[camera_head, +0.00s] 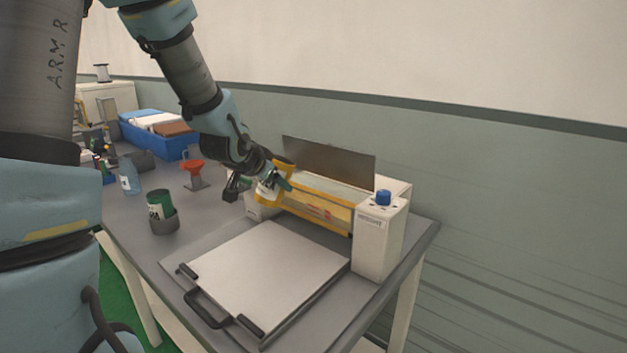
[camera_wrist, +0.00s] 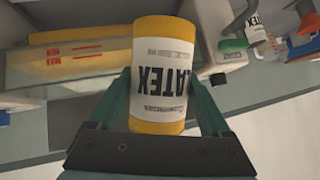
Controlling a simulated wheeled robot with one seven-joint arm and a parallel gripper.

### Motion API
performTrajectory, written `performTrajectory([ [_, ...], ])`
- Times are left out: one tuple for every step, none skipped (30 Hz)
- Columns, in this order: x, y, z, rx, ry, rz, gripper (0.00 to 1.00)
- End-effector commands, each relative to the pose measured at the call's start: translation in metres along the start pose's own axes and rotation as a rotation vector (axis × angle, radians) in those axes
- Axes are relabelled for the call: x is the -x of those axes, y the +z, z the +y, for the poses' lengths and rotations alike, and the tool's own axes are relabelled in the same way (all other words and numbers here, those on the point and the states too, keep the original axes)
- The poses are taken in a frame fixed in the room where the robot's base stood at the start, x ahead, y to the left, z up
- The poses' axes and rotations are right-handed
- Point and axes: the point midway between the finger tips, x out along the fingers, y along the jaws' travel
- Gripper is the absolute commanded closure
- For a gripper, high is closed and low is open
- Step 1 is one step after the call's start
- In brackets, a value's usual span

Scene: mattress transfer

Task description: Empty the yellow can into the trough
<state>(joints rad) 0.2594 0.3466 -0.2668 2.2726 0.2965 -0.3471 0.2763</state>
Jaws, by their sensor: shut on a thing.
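The yellow can (camera_wrist: 163,85) has a white label reading LATEX, upside down in the wrist view. My gripper (camera_wrist: 162,104) is shut on it, a green-blue finger on each side. In the head view the can (camera_head: 267,190) is held at the left end of a white machine (camera_head: 379,240), looking tilted. The trough (camera_head: 335,188) appears to be the long pale channel between the machine's end housings, behind a yellow-edged front guard (camera_head: 320,210). The can's mouth is not clearly visible, and I see no liquid coming out. The channel's inside is mostly hidden.
A grey plate (camera_head: 328,160) stands raised behind the channel. A flat tray with black handles (camera_head: 265,275) lies in front. A green can in a grey holder (camera_head: 164,222), a red funnel on a stand (camera_head: 193,172) and a blue bin (camera_head: 150,142) stand to the left.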

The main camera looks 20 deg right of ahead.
Motion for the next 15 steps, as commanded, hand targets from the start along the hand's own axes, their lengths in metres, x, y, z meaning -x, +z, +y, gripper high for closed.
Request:
performTrajectory([
  [-0.001,0.006,-0.002,0.019,0.006,0.014,0.85],
  [-0.002,0.008,-0.002,0.029,0.01,0.028,0.85],
  [-0.002,0.011,-0.002,0.045,0.016,0.046,0.85],
  [-0.002,0.012,-0.002,0.056,0.022,0.061,0.85],
  [-0.002,0.013,-0.004,0.069,0.025,0.077,0.85],
  [-0.001,0.015,-0.004,0.088,0.033,0.098,0.85],
  [-0.001,0.015,-0.005,0.099,0.039,0.115,0.85],
  [-0.001,0.017,-0.005,0.114,0.044,0.132,0.85],
  [-0.001,0.019,-0.006,0.131,0.051,0.154,0.85],
  [-0.001,0.021,-0.006,0.144,0.057,0.17,0.85],
  [0.0,0.021,-0.007,0.157,0.062,0.185,0.85],
  [-0.002,0.024,-0.007,0.172,0.069,0.206,0.85],
  [-0.002,0.025,-0.007,0.184,0.073,0.221,0.85],
  [-0.002,0.025,-0.007,0.194,0.079,0.235,0.85],
  [-0.001,0.026,-0.008,0.207,0.083,0.251,0.85],
])
